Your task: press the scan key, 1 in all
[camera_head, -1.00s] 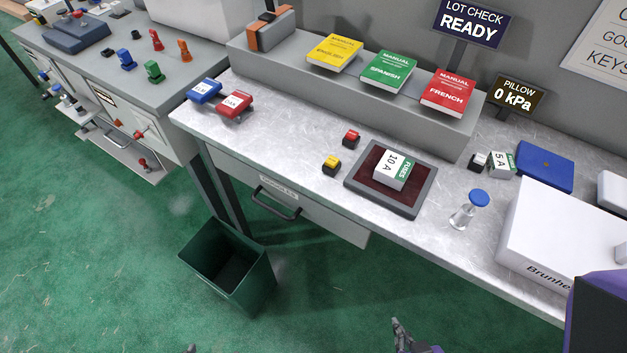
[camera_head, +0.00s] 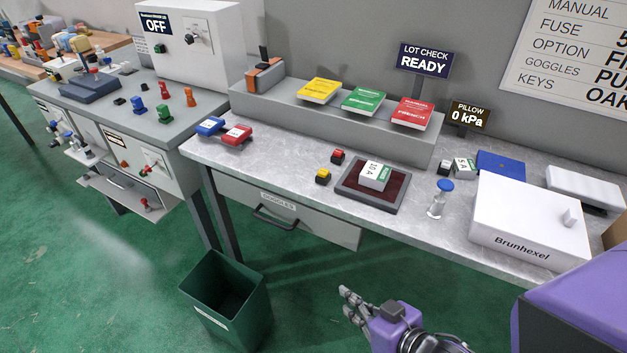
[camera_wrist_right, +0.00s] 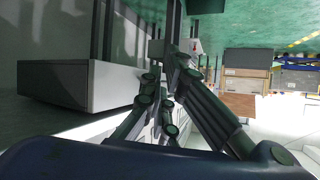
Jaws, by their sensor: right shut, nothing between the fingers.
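A yellow-topped key (camera_head: 323,177) and a red-topped key (camera_head: 338,156) sit on dark bases on the grey bench. No label on either is readable, so I cannot tell which is the scan key. They stand left of a dark-red pad in a grey frame (camera_head: 349,193), on which a white and green 10 A fuse box (camera_head: 375,176) lies. The lot check sign (camera_head: 425,59) reads READY. My right gripper (camera_head: 349,305) is shut and empty, in front of the bench and apart from the keys. My left gripper is not in view.
A bottle with a blue cap (camera_head: 438,199) and a white Brunhexel box (camera_head: 528,222) stand right of the pad. Manuals (camera_head: 363,100) lie on the raised shelf behind. A green bin (camera_head: 228,300) stands on the floor. The bench front left of the yellow key is clear.

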